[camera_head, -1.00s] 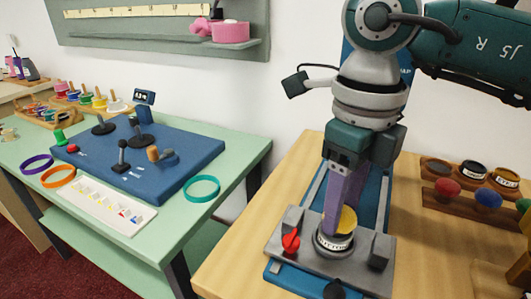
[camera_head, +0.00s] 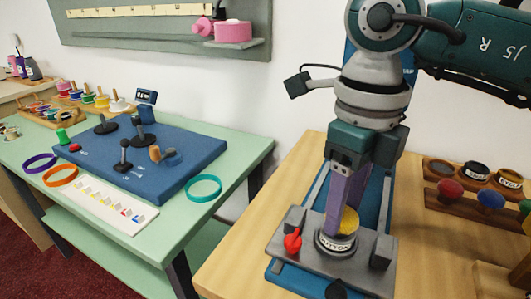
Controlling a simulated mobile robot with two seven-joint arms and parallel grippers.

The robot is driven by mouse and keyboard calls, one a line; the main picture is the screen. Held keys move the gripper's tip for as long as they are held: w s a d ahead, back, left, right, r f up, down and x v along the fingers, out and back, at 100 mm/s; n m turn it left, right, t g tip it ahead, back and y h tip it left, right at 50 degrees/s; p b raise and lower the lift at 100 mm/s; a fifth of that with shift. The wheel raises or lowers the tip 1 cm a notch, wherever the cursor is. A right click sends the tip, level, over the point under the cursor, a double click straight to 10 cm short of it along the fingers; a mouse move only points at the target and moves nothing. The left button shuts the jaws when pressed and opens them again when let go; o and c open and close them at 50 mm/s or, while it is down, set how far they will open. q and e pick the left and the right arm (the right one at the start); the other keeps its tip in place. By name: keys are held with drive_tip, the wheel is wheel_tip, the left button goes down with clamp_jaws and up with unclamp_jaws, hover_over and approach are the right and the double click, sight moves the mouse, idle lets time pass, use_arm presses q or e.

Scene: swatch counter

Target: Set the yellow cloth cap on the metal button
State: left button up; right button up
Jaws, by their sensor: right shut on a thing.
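The yellow cloth cap (camera_head: 349,221) shows as a small yellow patch beside the purple fingers of my right gripper (camera_head: 336,232). My right gripper points down from above and is shut on the cap, with the fingers partly covering it. The cap is at the top of a round holder with a white lettered label (camera_head: 338,244), which stands on a grey metal plate (camera_head: 318,262). The metal button itself is hidden, and I cannot tell whether the cap touches it. My left gripper is not in view.
A red lever (camera_head: 292,243) and grey uprights stand on the plate close to the holder. Racks with jars and coloured knobs (camera_head: 450,189) are at the right. A green table (camera_head: 232,158) on the left holds a blue board (camera_head: 185,165) and coloured rings.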

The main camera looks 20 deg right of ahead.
drive_tip(key=shift+f+b, duration=0.45)
drive_tip(key=shift+f, duration=0.15)
idle(0.3)
drive_tip(key=o, duration=0.9)
wheel_tip(320, 180, up, 10)
idle(0.4)
